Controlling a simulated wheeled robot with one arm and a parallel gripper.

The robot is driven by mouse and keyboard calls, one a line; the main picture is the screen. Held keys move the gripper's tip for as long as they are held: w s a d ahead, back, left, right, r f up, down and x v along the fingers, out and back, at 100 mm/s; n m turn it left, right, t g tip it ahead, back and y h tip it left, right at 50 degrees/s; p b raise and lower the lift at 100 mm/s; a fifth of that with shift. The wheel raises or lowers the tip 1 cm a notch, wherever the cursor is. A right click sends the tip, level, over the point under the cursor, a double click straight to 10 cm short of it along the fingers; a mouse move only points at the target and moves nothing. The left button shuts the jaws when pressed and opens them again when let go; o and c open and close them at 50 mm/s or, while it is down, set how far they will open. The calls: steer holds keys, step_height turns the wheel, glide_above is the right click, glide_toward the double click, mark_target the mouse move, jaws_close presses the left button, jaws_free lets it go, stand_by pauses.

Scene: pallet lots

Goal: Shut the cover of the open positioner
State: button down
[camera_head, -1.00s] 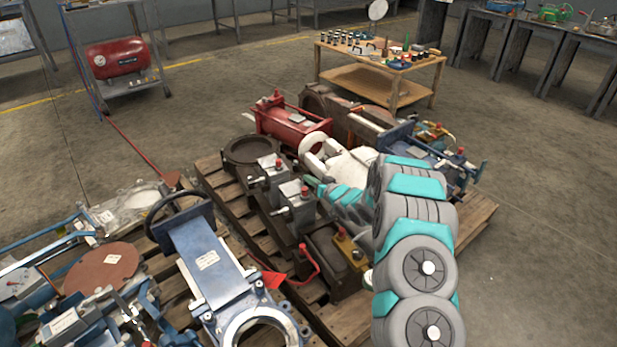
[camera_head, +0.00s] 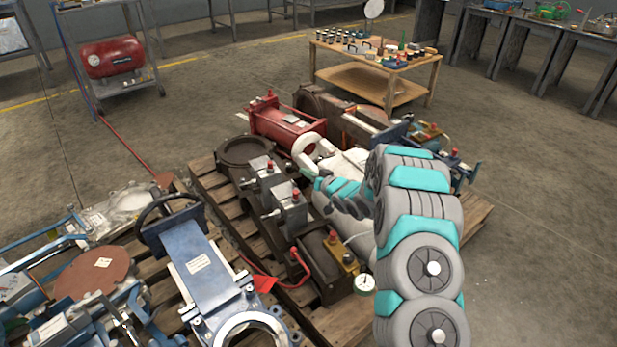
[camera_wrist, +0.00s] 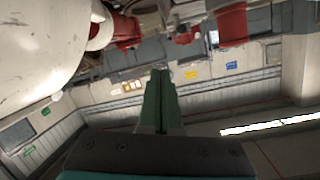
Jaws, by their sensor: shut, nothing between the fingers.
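Two grey box-shaped units with red tops, which look like positioners, sit on a dark valve assembly on the pallet: a farther one (camera_head: 261,172) and a nearer one (camera_head: 288,207). I cannot tell which has its cover open. My gripper (camera_head: 319,184) is just right of and behind the nearer box in the head view, partly hidden by my own arm. In the wrist view my gripper (camera_wrist: 158,100) shows its green fingers together, with nothing between them. No box or cover can be made out for certain there.
A red cylinder actuator (camera_head: 283,123) and dark flange (camera_head: 247,151) lie behind. A blue gate valve (camera_head: 203,268) with a black handwheel is at the left. A yellow-topped block (camera_head: 341,253), gauge (camera_head: 365,283) and red bent lever (camera_head: 303,266) are in front. Floor is clear at right.

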steer(key=s+d+r+m+g+h, duration=0.1)
steer(key=s+d+r+g+h, duration=0.25)
steer(key=s, duration=0.55)
steer(key=s+d+r+g+h+b, duration=0.1)
steer(key=s+d+r+h, duration=0.1)
steer(key=s+d+r, duration=0.4)
steer(key=s+d+r+m+g+h, duration=0.1)
steer(key=s+d+r+g+h, duration=0.15)
steer(key=s+d, duration=0.6)
steer(key=s+a+r+g, duration=0.1)
steer(key=s+a+g, duration=0.1)
steer(key=s, duration=1.1)
steer(key=s+a+r+g, duration=0.2)
steer(key=s+a+g, duration=0.1)
steer(key=s, duration=1.1)
steer(key=s+a+r+g, duration=0.1)
steer(key=s+a+g, duration=0.2)
steer(key=s, duration=1)
steer(key=shift+s+a+r, duration=0.15)
steer(key=shift+s+r, duration=0.05)
steer(key=shift+r, duration=0.15)
